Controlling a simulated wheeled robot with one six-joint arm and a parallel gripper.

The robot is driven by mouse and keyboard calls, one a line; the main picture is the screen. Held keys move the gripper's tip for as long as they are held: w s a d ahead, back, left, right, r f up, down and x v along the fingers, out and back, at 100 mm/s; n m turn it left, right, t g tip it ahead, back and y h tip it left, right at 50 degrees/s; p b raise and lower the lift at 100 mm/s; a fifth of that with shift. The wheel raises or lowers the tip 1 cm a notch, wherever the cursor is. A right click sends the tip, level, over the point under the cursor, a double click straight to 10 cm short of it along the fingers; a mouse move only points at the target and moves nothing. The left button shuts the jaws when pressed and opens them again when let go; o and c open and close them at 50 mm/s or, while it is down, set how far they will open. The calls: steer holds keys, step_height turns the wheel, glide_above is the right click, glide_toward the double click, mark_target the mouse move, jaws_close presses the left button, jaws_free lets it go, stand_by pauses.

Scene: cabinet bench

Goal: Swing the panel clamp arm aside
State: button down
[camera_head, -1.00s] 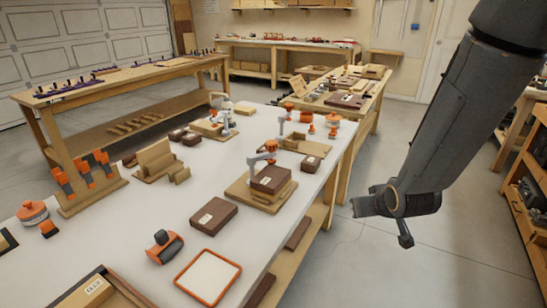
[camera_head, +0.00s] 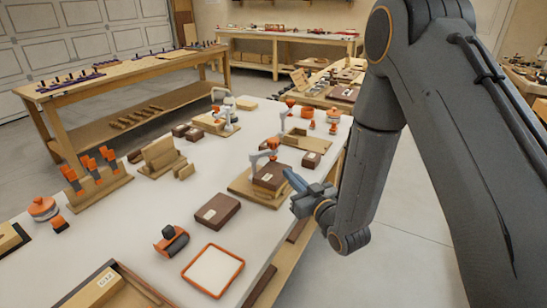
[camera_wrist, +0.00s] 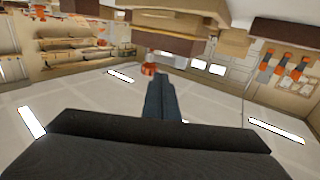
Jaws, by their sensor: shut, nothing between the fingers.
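The panel clamp arm (camera_head: 262,156) is pale grey with an orange knob (camera_head: 272,143). It reaches over a dark brown panel (camera_head: 270,176) stacked on a wooden base (camera_head: 240,184) near the right edge of the bench. My gripper (camera_head: 289,174) is shut and empty, just right of the panel; I cannot tell whether it touches anything. In the wrist view my closed fingers (camera_wrist: 158,92) point towards a small orange part (camera_wrist: 148,69); I cannot tell whether it belongs to this clamp.
The white bench top (camera_head: 150,215) also bears a loose brown block (camera_head: 217,210), an orange-rimmed tray (camera_head: 213,270), an orange and black tool (camera_head: 171,240) and a rack of orange clamps (camera_head: 97,176). Another clamp fixture (camera_head: 222,118) stands farther back. Bare bench lies left of the brown block.

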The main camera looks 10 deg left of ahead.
mark_target(268, 153)
steer(key=p+x, duration=0.3)
steer(key=x, duration=0.8)
steer(key=shift+w, duration=0.1)
steer(key=shift+a, duration=0.15)
